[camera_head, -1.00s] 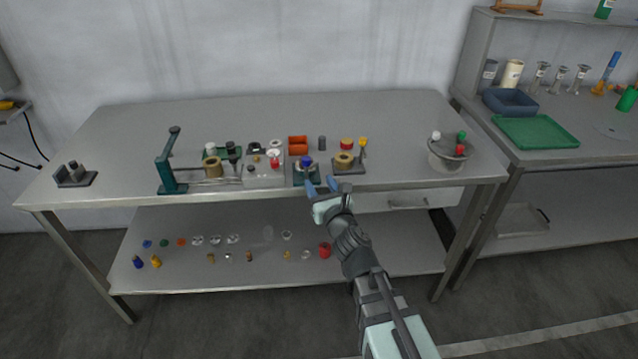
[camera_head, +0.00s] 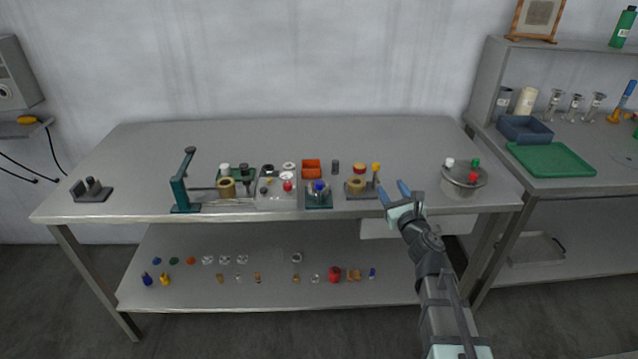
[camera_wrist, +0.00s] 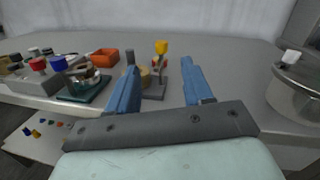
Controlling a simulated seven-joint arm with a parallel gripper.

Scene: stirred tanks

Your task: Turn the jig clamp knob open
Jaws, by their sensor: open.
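A grey stand (camera_head: 362,194) near the table's front edge carries a yellow knob (camera_head: 376,167) on an upright post, with a brass ring (camera_head: 356,184) beside it. To its left, a dark green base (camera_head: 319,204) bears a blue knob (camera_head: 318,186). I cannot tell for certain which is the jig clamp knob. My gripper (camera_head: 392,187) is open and empty at the front edge, just right of the yellow knob in the head view. In the wrist view the yellow knob (camera_wrist: 161,47) shows between the fingers, beyond them; the blue knob (camera_wrist: 59,64) is left of them.
A lidded metal pot (camera_head: 462,184) with white, green and red tops stands to the right. An orange bin (camera_head: 311,168) is behind the green base. A teal lever press (camera_head: 184,182) stands left. Small parts lie on the lower shelf (camera_head: 230,300). The back of the table is clear.

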